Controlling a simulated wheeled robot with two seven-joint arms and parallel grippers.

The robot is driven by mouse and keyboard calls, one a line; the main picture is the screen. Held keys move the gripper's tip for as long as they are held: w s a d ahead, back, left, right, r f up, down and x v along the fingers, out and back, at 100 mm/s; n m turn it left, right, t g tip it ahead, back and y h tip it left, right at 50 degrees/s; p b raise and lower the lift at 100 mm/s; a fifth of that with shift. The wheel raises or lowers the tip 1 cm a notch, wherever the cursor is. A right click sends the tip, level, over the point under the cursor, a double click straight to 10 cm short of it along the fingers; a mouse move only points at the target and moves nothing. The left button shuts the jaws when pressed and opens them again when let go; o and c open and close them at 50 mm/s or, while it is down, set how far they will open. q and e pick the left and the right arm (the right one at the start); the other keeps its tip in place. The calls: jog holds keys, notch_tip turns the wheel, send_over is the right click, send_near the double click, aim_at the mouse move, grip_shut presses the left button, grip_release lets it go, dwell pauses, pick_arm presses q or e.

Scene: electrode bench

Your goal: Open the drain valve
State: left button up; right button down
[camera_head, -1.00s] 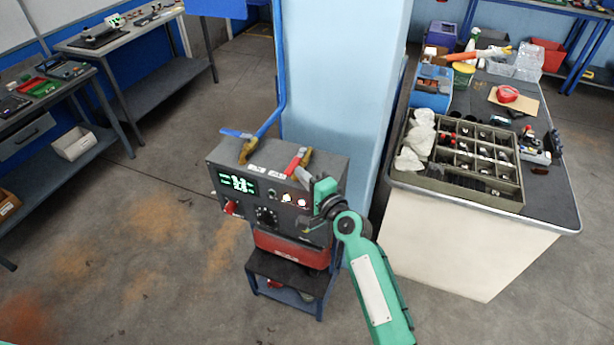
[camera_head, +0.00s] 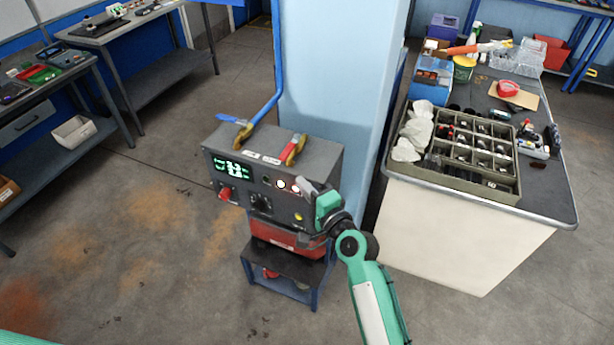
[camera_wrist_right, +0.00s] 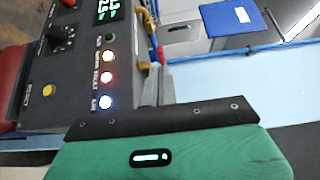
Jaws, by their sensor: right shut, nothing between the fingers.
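A dark grey control box (camera_head: 225,162) stands in the middle, with two brass valves on top. One has a blue handle (camera_head: 231,119), the other a red handle (camera_head: 297,143). Their labels are too small to read, so I cannot tell which is the drain valve. My right gripper (camera_head: 306,186) is shut and empty at the box's front right corner, below and right of the red-handled valve and apart from it. In the right wrist view its grey fingers (camera_wrist_right: 157,88) show beside the box's lamp panel (camera_wrist_right: 85,90). My left gripper is out of view.
The box's front has a lit green display (camera_head: 232,171), knobs and lamps. A red unit (camera_head: 280,236) sits below it on a small stand (camera_head: 285,265). A light-blue pillar (camera_head: 335,90) rises close behind. A bench with a compartment tray (camera_head: 472,193) stands at right.

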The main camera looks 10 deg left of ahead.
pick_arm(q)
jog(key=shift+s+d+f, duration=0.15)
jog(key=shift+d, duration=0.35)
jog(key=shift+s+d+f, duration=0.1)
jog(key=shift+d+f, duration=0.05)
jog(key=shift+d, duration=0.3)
pick_arm(e)
jog(key=s, duration=0.3)
jog(key=shift+d, duration=0.1)
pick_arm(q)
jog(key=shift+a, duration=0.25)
